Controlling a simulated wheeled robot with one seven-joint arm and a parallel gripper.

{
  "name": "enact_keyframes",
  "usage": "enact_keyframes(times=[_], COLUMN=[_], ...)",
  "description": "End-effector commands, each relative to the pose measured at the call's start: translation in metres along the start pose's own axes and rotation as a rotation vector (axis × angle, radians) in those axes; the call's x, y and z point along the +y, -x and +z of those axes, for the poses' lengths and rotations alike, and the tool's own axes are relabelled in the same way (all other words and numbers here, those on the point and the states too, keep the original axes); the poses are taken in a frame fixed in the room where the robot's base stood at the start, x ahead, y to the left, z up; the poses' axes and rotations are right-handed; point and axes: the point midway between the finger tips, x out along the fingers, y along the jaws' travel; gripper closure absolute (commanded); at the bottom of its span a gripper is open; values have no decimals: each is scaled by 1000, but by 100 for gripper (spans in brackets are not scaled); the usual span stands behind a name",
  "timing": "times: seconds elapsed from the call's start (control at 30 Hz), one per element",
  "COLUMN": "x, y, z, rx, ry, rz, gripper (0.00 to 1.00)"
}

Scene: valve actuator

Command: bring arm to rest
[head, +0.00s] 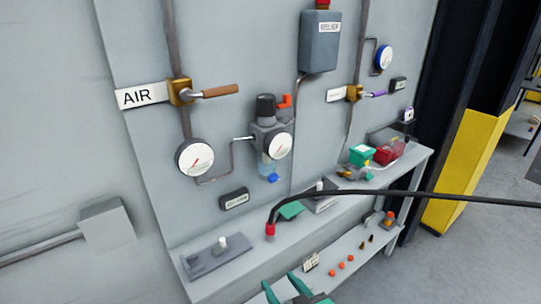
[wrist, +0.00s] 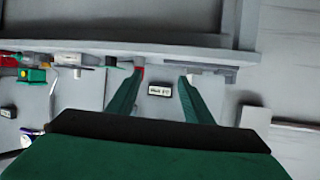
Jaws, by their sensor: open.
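My gripper (head: 287,289) shows at the bottom edge of the head view, with two green fingers set apart. In the wrist view the gripper (wrist: 160,80) has its fingers spread with nothing between them but background. A small labelled plate (wrist: 159,90) is seen in the gap, beyond the fingertips. The rest of my arm is out of the head view. A workbench (head: 215,280) with an upper shelf and a lower ledge stands against the panel, beyond my gripper.
A black hose with a red end (head: 270,231) crosses above the bench. On the wall are an AIR valve with a brown handle (head: 221,91), a gauge (head: 194,158) and a regulator (head: 270,140). A yellow post (head: 465,170) stands right. Floor at lower right is clear.

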Motion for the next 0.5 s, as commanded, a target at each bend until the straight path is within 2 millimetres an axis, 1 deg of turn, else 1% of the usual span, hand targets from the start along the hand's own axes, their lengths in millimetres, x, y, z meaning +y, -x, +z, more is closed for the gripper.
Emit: enact_keyframes(times=[0.33,0.43,0.5], x=[-6,-8,-11], y=[-4,-3,-2], z=[36,51,66], rx=[9,12,13], ry=[-86,-117,-141], rz=[65,93,119], gripper=[54,54,54])
